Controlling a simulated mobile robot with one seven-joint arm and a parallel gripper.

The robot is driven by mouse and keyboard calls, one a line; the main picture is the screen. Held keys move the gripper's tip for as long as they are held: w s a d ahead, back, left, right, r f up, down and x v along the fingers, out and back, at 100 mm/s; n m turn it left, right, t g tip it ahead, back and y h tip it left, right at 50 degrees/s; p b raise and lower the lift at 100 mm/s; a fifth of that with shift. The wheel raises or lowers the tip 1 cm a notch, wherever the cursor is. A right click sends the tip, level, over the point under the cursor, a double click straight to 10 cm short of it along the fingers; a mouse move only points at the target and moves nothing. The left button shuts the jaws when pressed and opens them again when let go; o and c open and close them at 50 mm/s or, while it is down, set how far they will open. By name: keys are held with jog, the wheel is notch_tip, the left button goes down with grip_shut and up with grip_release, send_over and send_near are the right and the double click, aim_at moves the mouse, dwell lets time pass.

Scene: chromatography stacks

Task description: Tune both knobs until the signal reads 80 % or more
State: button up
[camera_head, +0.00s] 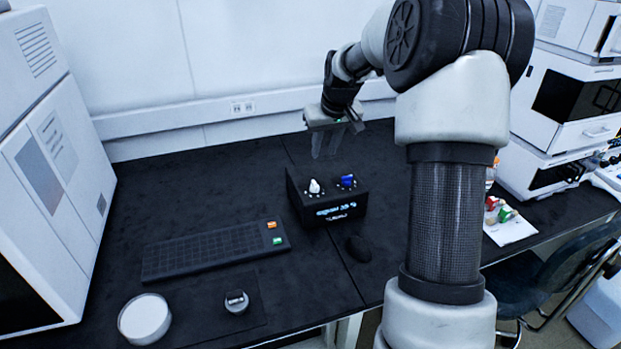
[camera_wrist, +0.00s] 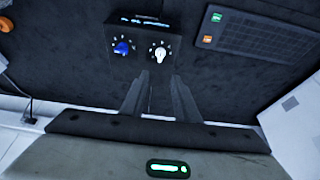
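A black tuning box (camera_head: 325,200) stands on the dark bench with a white knob (camera_head: 314,186) on the left and a blue knob (camera_head: 347,180) on the right. White marks ring each knob. Its lit front display (camera_head: 336,209) seems to read signal 35 %, but the text is small and blurred. My gripper (camera_head: 326,156) hangs above and behind the box, pointing down. In the wrist view the white knob (camera_wrist: 160,53) lies just ahead of my open, empty fingers (camera_wrist: 160,75), and the blue knob (camera_wrist: 122,48) is left of them. My fingers touch neither knob.
A black keypad (camera_head: 215,248) with orange and green keys lies left of the box. A dark mouse-like object (camera_head: 358,248) lies in front of it. A round white dish (camera_head: 145,318) and a small ring-shaped object (camera_head: 236,301) are nearer. White instruments stand at both sides.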

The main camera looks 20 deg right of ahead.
aim_at(315, 184)
jog(key=x, duration=1.6)
jog(key=shift+f+b, duration=0.25)
jog(key=shift+b, duration=0.15)
jog(key=shift+c, duration=0.4)
grip_shut()
